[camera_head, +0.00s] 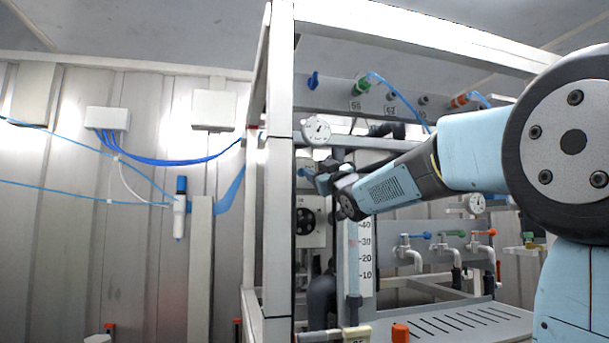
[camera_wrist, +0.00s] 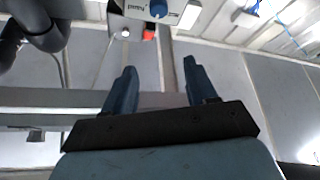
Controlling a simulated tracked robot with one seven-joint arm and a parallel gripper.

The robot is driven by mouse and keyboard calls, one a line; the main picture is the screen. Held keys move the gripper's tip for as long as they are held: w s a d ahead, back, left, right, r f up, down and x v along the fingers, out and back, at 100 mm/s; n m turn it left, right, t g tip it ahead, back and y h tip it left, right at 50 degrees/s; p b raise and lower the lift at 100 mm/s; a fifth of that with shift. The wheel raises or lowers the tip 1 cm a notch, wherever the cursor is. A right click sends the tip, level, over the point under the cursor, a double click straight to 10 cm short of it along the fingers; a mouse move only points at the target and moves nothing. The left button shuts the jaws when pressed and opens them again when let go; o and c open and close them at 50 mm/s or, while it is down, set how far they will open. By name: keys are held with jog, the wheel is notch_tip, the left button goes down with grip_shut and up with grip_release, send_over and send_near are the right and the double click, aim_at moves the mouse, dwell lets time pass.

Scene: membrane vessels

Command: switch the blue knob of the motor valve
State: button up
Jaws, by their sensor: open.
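In the wrist view, a blue round knob (camera_wrist: 158,8) sits on a pale box (camera_wrist: 136,10) with dark lettering, cut off by the top edge. I take this box to be the motor valve. My gripper (camera_wrist: 158,78) is open and empty, its two dark fingers pointing toward the box. The knob lies beyond the fingertips, apart from them. In the head view, my gripper (camera_head: 322,182) is at the end of my arm, inside the frame near a dial gauge. A small blue spot shows beside it; I cannot tell whether it is the knob.
A metal frame post (camera_head: 279,180) stands just left of my gripper. A round gauge (camera_head: 316,129) is above it and a numbered scale (camera_head: 364,250) below. Taps with coloured handles (camera_head: 447,245) are at the right. In the wrist view, a beam (camera_wrist: 60,98) crosses behind the fingers.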

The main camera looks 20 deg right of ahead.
notch_tip(320, 180, down, 4)
jog(key=a+m+h, duration=0.3)
jog(key=m+h, duration=0.5)
jog(key=m, duration=0.5)
jog(key=shift+g, duration=0.3)
jog(key=x, duration=1.4)
jog(key=shift+w+r, duration=0.15)
jog(key=shift+w, duration=0.15)
jog(key=c, duration=1.1)
jog(key=shift+o, duration=0.2)
